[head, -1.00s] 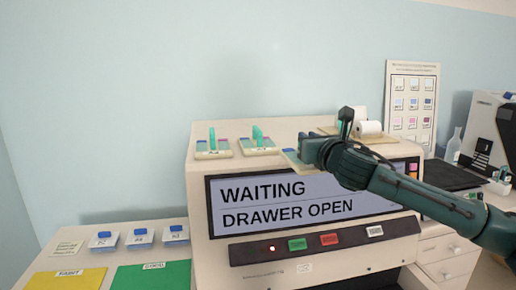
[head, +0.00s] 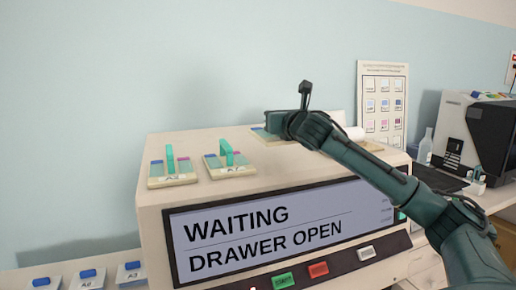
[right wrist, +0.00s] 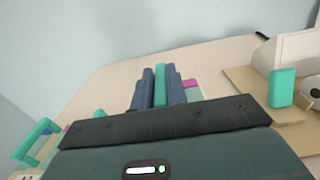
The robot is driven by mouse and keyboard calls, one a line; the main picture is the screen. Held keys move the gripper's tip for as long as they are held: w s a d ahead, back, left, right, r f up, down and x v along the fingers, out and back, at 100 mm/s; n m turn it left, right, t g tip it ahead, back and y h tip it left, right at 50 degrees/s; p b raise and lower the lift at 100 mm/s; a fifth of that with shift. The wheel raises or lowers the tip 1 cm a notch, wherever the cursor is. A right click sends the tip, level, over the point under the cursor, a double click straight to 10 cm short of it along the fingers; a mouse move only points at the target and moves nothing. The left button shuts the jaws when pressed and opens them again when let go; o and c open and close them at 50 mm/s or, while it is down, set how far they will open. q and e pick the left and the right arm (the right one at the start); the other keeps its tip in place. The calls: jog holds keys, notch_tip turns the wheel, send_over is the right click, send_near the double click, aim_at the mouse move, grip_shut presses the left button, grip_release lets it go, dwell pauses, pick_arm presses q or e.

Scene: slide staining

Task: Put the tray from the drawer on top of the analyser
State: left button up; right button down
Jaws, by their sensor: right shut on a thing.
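The analyser (head: 152,235) is a beige machine whose screen reads WAITING, DRAWER OPEN. My right gripper (head: 272,122) is over its top, shut on a tray (head: 262,136). In the right wrist view, the dark fingers (right wrist: 160,88) close on the tray's upright teal handle, and a magenta patch of the tray (right wrist: 191,84) shows beside them. The gripper hides most of this tray; I cannot tell whether it touches the top. Two similar trays with teal handles stand on the top to the left, one at the left end (head: 172,181) and one beside it (head: 229,167). My left gripper is out of view.
A paper roll (right wrist: 313,88) and a teal block (right wrist: 281,88) stand right of the held tray. A poster (head: 383,105) hangs behind. Blue-topped items (head: 88,278) lie at lower left.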

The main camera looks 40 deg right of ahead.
aim_at(275, 138)
jog(key=shift+s+f, duration=0.1)
jog(key=shift+f, duration=0.95)
notch_tip(275, 138, down, 4)
jog(key=shift+r+b, duration=0.2)
jog(key=shift+b, duration=0.5)
jog(key=shift+f, duration=0.25)
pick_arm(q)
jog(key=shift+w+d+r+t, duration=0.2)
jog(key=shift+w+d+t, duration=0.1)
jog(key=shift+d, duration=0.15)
pick_arm(e)
jog(key=c, duration=1.4)
grip_release()
jog(key=shift+c, duration=0.2)
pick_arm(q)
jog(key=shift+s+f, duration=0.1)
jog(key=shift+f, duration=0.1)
pick_arm(e)
jog(key=shift+o, duration=0.2)
